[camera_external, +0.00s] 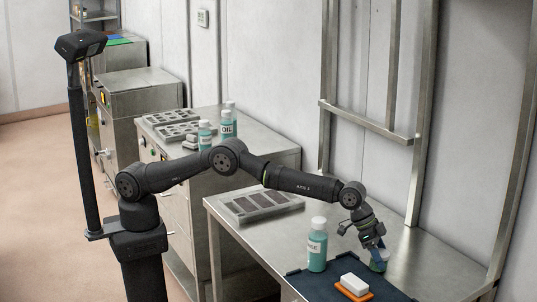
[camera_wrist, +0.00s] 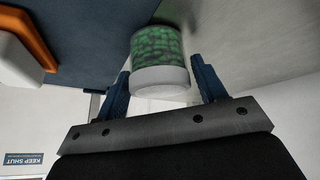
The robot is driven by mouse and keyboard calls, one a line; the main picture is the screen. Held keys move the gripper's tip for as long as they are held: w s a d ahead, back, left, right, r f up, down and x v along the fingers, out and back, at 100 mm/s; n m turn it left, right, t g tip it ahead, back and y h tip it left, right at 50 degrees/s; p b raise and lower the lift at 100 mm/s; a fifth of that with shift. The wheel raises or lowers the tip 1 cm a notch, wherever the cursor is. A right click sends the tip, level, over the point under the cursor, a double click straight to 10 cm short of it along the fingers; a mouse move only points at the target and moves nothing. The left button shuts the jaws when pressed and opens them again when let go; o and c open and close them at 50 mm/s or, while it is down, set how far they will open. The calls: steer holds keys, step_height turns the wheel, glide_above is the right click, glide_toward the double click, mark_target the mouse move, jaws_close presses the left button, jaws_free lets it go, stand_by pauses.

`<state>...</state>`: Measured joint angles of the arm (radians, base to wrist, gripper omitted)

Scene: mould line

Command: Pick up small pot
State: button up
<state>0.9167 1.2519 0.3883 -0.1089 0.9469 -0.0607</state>
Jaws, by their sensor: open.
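The small pot, a short round jar with a green patterned side and a pale end, shows in the wrist view (camera_wrist: 158,62). In the external view the pot (camera_external: 378,264) stands at the right edge of the dark blue mat (camera_external: 312,284); I cannot tell if it is on the mat or the bare table. My gripper (camera_wrist: 160,88) is open, with one blue finger on each side of the pot's pale end. In the external view my gripper (camera_external: 374,252) reaches down over the pot and partly hides it. Finger contact is not clear.
A teal bottle with a white cap (camera_external: 317,246) stands on the mat left of my gripper. A white block on an orange base (camera_external: 354,286) lies in front of the pot. A grey mould tray (camera_external: 257,205) lies farther left. The steel table (camera_external: 425,250) is clear on the right.

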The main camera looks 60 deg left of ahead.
steer(key=shift+w+d+f, duration=0.15)
steer(key=shift+d+f, duration=0.15)
steer(key=shift+f, duration=0.3)
steer(key=shift+r, duration=0.1)
steer(key=c, duration=0.8)
